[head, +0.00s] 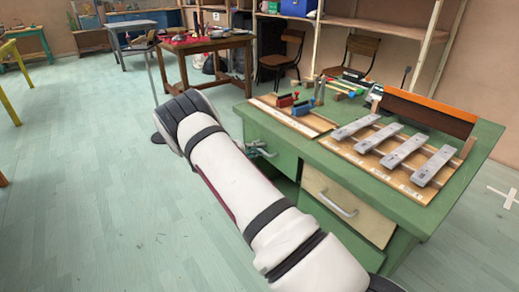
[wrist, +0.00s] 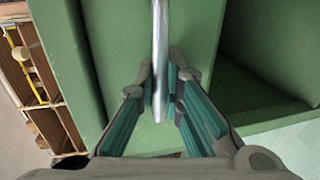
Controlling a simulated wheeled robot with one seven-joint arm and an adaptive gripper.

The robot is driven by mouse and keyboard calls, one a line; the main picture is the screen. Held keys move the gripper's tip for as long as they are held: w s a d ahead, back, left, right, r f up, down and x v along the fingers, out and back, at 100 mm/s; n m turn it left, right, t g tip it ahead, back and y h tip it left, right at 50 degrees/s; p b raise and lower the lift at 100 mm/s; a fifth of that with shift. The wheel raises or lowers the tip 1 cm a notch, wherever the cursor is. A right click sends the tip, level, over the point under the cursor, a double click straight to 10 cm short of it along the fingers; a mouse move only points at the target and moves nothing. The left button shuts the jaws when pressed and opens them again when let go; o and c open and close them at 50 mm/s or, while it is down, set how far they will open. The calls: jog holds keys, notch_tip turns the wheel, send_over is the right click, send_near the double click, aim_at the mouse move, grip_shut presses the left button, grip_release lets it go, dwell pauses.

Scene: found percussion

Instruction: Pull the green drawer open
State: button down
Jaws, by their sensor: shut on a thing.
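The green drawer (head: 278,158) is at the left end of the green workbench (head: 462,170) in the head view. Its plain green front (wrist: 195,35) fills the middle of the wrist view. A silver bar handle (wrist: 159,50) runs down from the top of the wrist view between the fingers. My gripper (wrist: 161,78) is shut on this handle, one finger on each side. In the head view my gripper (head: 257,151) is at the drawer front, partly hidden behind my arm. I cannot tell whether the drawer stands out from the bench.
A cream drawer (head: 325,190) with a silver handle is right of the green one. A green recess (wrist: 260,85) lies beside the front in the wrist view. Metal bars (head: 403,151) on a wooden board lie on the bench. The floor (head: 90,190) at left is clear.

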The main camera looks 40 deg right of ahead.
jog(key=f+b+v, duration=0.2)
jog(key=v, duration=1)
jog(key=w+a+f+b+v, duration=0.1)
jog(key=f+b+v, duration=0.1)
jog(key=v, duration=1.1)
jog(key=shift+s+a+f, duration=0.4)
jog(key=shift+s+f, duration=0.1)
jog(key=shift+f, duration=0.15)
jog(key=c, duration=2)
grip_release()
jog(key=shift+o, duration=0.2)
jog(key=v, duration=1.2)
